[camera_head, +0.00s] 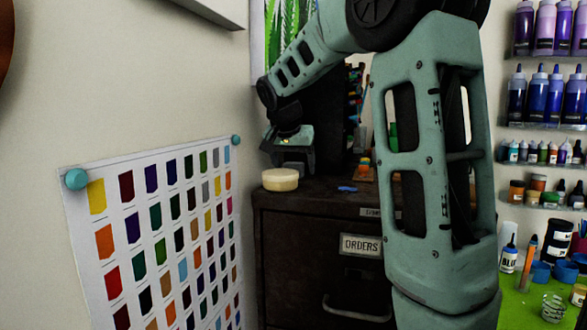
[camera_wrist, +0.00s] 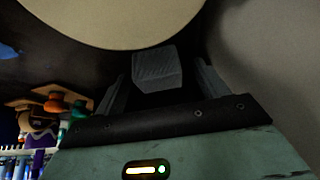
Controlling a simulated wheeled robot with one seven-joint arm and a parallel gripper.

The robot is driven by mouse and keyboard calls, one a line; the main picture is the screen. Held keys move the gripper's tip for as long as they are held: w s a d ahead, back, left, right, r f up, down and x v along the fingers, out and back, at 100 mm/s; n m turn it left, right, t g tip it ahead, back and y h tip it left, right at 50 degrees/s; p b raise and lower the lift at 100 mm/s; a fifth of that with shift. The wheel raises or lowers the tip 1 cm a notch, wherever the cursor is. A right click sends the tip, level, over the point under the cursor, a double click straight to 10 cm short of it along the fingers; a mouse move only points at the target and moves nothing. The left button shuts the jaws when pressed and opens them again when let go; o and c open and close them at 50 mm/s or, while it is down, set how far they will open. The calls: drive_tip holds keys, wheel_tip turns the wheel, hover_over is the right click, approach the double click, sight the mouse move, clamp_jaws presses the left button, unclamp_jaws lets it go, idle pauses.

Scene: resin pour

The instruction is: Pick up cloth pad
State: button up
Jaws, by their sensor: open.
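A small grey block with a ribbed, fabric-like face, which looks like the cloth pad (camera_wrist: 157,70), sits between the two fingers of my gripper (camera_wrist: 162,80) in the wrist view. My gripper is open, with a finger on each side and a dark gap visible between finger and pad. In the head view my gripper (camera_head: 291,156) is low over the far left part of the cabinet top, behind a round cream disc (camera_head: 280,180). The pad cannot be clearly made out there. The disc (camera_wrist: 115,20) fills the top of the wrist view, close to the pad.
The dark cabinet (camera_head: 325,207) has a drawer labelled ORDERS. A small blue item (camera_head: 347,189) lies right of the disc. An orange and wooden item (camera_head: 363,172) stands farther back. The wall with a colour chart (camera_head: 150,235) is close on the left.

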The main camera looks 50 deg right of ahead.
sight(294, 163)
drive_tip(key=c, duration=1)
drive_tip(key=shift+c, duration=0.2)
drive_tip(key=shift+s+r, duration=0.1)
drive_tip(key=shift+r, duration=0.05)
drive_tip(key=shift+s+a+r+b, duration=0.1)
drive_tip(key=shift+r+b, duration=0.05)
drive_tip(key=shift+b, duration=0.35)
wheel_tip(294, 163, up, 7)
drive_tip(key=shift+f+b, duration=0.2)
drive_tip(key=shift+b, duration=0.25)
drive_tip(key=s+a+b, duration=0.1)
drive_tip(key=s+b, duration=0.1)
drive_tip(key=s, duration=0.2)
drive_tip(key=s+a+b, duration=0.2)
drive_tip(key=s, duration=0.3)
drive_tip(key=s+a+b, duration=0.1)
drive_tip(key=s+a, duration=0.1)
drive_tip(key=s, duration=0.2)
drive_tip(key=shift+s+a+f+b, duration=0.2)
drive_tip(key=shift+f+b, duration=0.2)
drive_tip(key=b, duration=0.2)
drive_tip(key=shift+s+b, duration=0.15)
drive_tip(key=shift+b, duration=0.25)
